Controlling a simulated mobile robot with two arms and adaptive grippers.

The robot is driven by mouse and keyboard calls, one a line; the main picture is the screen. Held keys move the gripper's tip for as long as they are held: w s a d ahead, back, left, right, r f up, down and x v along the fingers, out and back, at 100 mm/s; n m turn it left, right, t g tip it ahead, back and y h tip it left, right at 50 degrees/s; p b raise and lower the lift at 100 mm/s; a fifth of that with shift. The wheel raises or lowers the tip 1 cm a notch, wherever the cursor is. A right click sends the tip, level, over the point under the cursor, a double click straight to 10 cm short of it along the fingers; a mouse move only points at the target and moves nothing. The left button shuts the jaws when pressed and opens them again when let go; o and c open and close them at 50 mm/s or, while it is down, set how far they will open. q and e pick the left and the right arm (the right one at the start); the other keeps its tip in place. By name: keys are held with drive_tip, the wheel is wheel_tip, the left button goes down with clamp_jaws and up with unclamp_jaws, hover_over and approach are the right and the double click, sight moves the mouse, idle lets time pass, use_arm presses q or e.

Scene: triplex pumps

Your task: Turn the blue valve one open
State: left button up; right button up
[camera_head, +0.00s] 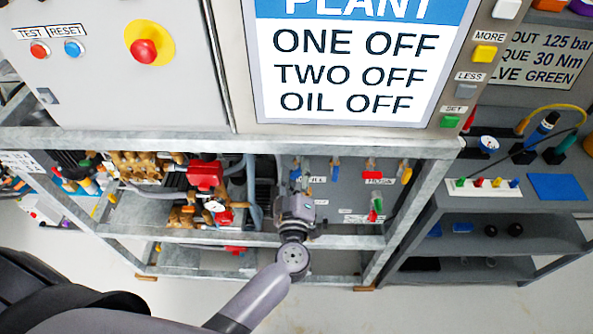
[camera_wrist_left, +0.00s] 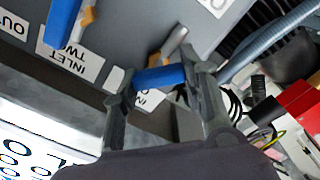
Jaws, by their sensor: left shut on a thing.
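My left gripper (camera_head: 297,188) reaches into the frame bay below the cabinet. In the left wrist view my left gripper (camera_wrist_left: 162,88) is shut on a blue valve handle (camera_wrist_left: 160,77), which lies crosswise between its two fingers. The label beneath is partly hidden; only its first letters show. A second blue handle (camera_wrist_left: 62,22) sits beside the label INLET TWO (camera_wrist_left: 72,62). It points at a clear angle to the held one. In the head view this second blue handle (camera_head: 336,168) is to the right of my gripper. My right gripper is not in view.
Red-handled valves (camera_head: 372,174) and a green handle (camera_head: 376,208) are further right on the same panel. Brass and red pump parts (camera_head: 205,176) stand left of my gripper. A steel frame beam (camera_head: 230,143) runs above the bay. The sign (camera_head: 350,70) reads ONE OFF, TWO OFF, OIL OFF.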

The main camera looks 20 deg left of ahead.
use_arm(q)
drive_tip(key=n, duration=0.4)
drive_tip(key=shift+f, duration=0.2)
drive_tip(key=shift+n+b, duration=0.5)
drive_tip(key=shift+n, duration=1.6)
drive_tip(key=shift+f, duration=0.1)
drive_tip(key=o, duration=1.2)
drive_tip(key=v, duration=1.2)
